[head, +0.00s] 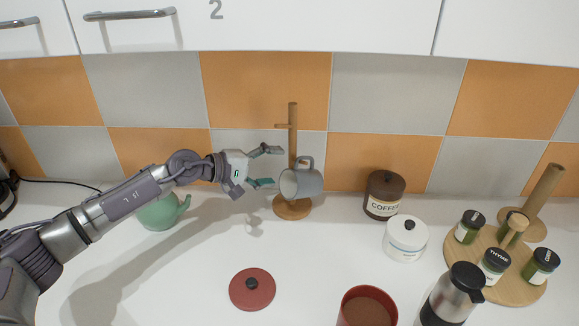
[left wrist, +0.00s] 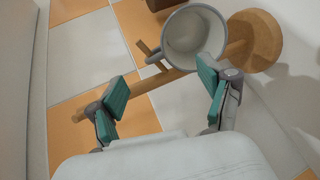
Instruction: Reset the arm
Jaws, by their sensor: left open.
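My left gripper (head: 265,166) is open and empty, just left of the wooden mug stand (head: 293,128) in the head view. A grey mug (head: 306,183) hangs tilted on the stand, with its handle at the top and its mouth facing left toward the gripper. In the left wrist view, the open teal fingertips (left wrist: 163,98) show with the mug (left wrist: 193,37) beyond them. The stand's round base (left wrist: 255,40) shows behind the mug. The fingers look apart from the mug. My right gripper is not in view.
A green teapot (head: 162,212) stands behind my left arm. A coffee jar (head: 384,195), a white canister (head: 405,239), a red lid (head: 252,289), a red pot (head: 367,307) and a steel flask (head: 452,295) stand on the counter. A spice tray (head: 520,290) is at right. White cabinets (head: 300,22) hang above.

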